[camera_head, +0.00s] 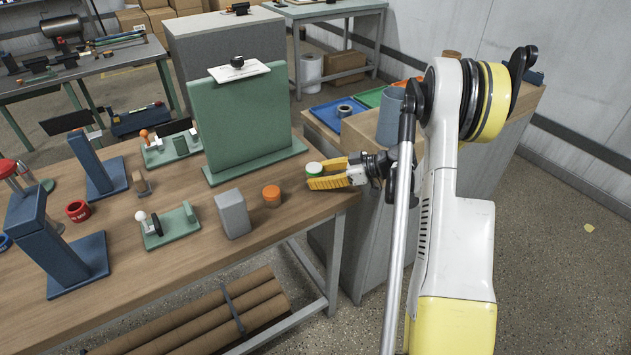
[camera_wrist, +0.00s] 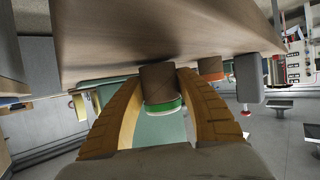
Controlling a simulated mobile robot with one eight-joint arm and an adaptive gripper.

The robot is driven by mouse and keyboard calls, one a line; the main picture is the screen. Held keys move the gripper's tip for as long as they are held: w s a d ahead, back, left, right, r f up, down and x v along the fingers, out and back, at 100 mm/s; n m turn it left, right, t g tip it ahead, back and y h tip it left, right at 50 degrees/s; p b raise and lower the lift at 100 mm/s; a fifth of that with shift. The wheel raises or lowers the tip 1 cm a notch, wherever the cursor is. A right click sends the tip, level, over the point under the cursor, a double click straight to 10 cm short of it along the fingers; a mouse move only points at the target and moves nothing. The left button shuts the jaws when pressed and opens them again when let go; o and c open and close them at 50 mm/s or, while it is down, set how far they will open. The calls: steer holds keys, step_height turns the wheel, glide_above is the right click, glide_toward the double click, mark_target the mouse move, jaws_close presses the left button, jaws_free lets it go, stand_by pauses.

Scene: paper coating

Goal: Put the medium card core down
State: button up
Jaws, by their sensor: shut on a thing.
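My gripper (camera_head: 318,177) reaches in from the right with yellow fingers. It is shut on a small card core with a green and white end (camera_head: 314,168). The core is at the right end of the wooden table (camera_head: 285,221), close over the top or on it; I cannot tell which. In the wrist view, which looks upside down, the brown core (camera_wrist: 158,79) sits between both fingers, its green and white band away from the tabletop (camera_wrist: 150,32). An orange-topped core (camera_head: 271,196) stands to the left of my gripper and shows in the wrist view (camera_wrist: 210,69).
A grey block (camera_head: 233,214) stands left of the orange-topped core. A green upright panel (camera_head: 243,125) stands behind. A green fixture (camera_head: 170,228) and blue stands (camera_head: 97,166) are further left. A cabinet (camera_head: 352,143) with trays and a grey-blue container (camera_head: 391,118) is behind my gripper.

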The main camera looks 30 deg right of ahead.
steer(key=shift+f, duration=0.1)
steer(key=shift+f, duration=0.15)
steer(key=o, duration=1.1)
